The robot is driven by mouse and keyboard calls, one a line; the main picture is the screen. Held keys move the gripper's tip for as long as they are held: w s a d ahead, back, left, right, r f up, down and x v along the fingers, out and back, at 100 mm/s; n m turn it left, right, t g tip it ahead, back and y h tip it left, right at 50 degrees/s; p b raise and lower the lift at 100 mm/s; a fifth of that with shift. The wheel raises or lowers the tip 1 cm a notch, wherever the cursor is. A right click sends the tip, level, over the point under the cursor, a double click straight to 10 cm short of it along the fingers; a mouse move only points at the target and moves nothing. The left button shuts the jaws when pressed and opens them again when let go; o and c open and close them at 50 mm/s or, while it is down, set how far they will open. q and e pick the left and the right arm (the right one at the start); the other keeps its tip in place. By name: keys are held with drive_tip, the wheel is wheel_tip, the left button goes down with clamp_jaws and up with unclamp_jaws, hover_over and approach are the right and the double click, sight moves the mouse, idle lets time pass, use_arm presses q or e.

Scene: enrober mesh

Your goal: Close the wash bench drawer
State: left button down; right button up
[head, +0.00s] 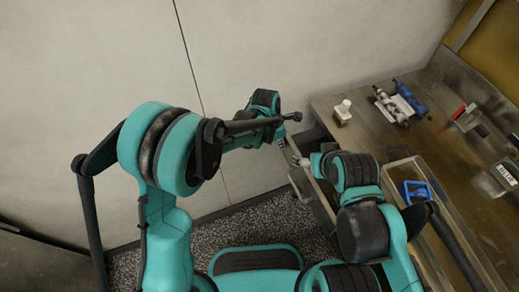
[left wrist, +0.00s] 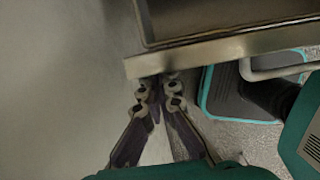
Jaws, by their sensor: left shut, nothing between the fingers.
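The wash bench drawer (head: 302,186) stands pulled out from the front of the bench, below its top. In the left wrist view the drawer front (left wrist: 225,49) crosses the top, with the open drawer behind it and a bar handle (left wrist: 275,72) at the right. My left gripper (head: 283,141) is at the far end of the drawer front. In the left wrist view its fingers (left wrist: 157,92) are shut and empty, close to the front's left end; contact cannot be told. My right gripper (head: 300,162) is beside the drawer front, small and partly hidden by its arm.
The metal bench top (head: 370,135) carries a small white item (head: 343,112), a blue-and-white fitting (head: 399,104), a red-handled tool (head: 459,113) and a tray (head: 439,205) with a blue item (head: 414,189). A pale wall (head: 80,80) stands left of the bench. Speckled floor lies below.

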use_arm(q)
drive_tip(key=w+d, duration=0.1)
drive_tip(key=d, duration=0.3)
drive_tip(key=w+d, duration=0.2)
drive_tip(key=d, duration=0.2)
drive_tip(key=w+d, duration=0.1)
drive_tip(key=d, duration=0.4)
drive_tip(key=shift+w+d+p, duration=0.1)
drive_tip(key=shift+w+p, duration=0.05)
drive_tip(key=shift+p, duration=0.2)
drive_tip(key=shift+d, duration=0.1)
drive_tip(key=shift+d+r, duration=0.1)
drive_tip(key=shift+w, duration=0.1)
